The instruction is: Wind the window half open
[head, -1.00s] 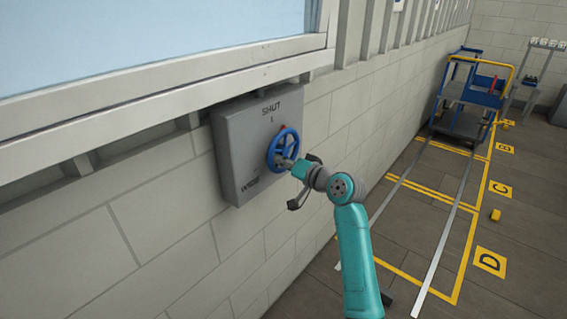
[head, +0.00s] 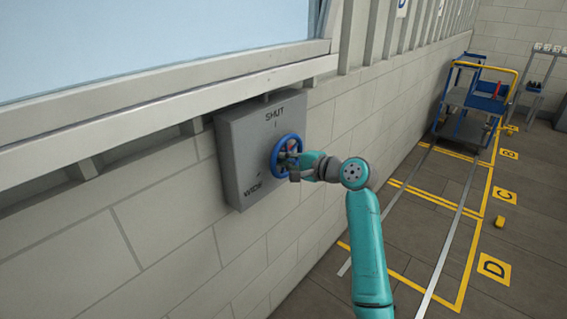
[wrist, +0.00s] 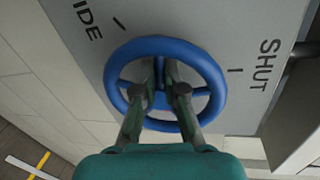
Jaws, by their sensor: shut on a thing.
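The blue handwheel (head: 287,138) sits on the front of a grey box (head: 238,150) marked SHUT at the top and WIDE at the lower left. My gripper (head: 288,165) is at the wheel, its fingers shut on the wheel's middle. In the wrist view my gripper (wrist: 161,82) has one finger each side of a spoke near the hub, inside the blue rim (wrist: 213,72).
The block wall (head: 130,220) runs along the left, with grey upright bars above it. A blue trolley (head: 468,110) stands at the far right. A small yellow block (head: 499,221) lies on the floor near yellow markings. The floor close by is clear.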

